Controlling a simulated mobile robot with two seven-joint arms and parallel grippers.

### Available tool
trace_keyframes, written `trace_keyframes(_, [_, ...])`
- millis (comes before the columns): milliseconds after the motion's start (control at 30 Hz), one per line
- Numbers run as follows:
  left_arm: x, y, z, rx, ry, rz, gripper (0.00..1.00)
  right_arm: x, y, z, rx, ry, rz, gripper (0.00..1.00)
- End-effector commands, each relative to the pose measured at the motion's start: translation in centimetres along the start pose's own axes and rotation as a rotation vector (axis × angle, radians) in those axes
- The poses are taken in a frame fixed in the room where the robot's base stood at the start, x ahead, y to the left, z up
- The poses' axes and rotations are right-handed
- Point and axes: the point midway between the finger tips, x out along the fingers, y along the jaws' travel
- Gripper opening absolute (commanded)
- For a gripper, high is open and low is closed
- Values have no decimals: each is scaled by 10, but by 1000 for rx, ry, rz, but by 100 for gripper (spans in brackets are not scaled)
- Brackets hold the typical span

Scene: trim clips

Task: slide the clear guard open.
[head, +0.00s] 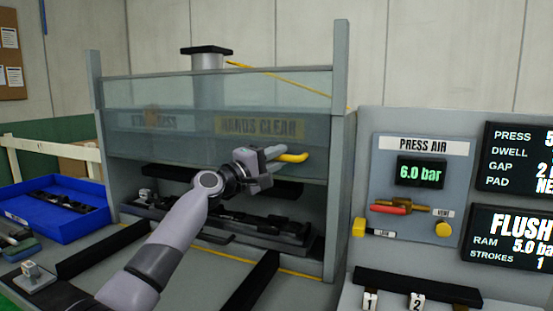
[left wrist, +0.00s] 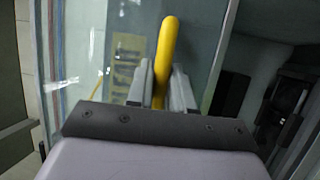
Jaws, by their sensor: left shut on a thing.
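The clear guard (head: 205,125) is a see-through panel across the front of the press, with HANDS CLEAR lettering showing through it. Its lower edge is above the press opening, so the opening below is uncovered. A yellow handle (head: 294,157) is on the guard's lower right part. My left gripper (head: 275,156) is shut on the handle, which also shows between the fingers in the left wrist view (left wrist: 165,55). My right gripper is in neither view.
Dark trim parts (head: 265,228) lie inside the press opening. A blue bin (head: 75,232) with dark parts stands at the left. The PRESS AIR panel (head: 420,190), reading 6.0 bar, and display screens are at the right. Dark rails (head: 250,283) lie on the table in front.

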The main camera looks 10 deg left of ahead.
Motion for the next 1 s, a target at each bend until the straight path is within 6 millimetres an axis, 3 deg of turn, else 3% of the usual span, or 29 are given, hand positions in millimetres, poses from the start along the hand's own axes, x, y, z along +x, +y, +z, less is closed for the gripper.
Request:
trace_keyframes(67, [0, 1, -1, 1, 3, 2, 0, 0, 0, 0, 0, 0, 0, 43])
trace_keyframes(100, [0, 1, -1, 1, 3, 2, 34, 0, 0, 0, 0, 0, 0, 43])
trace_keyframes(133, [0, 1, -1, 1, 2, 2, 42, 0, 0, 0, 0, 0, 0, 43])
trace_keyframes(567, [-4, 0, -1, 2, 2, 1, 42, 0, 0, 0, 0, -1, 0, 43])
trace_keyframes(1000, [-45, -1, -1, 3, 2, 0, 42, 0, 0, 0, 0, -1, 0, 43])
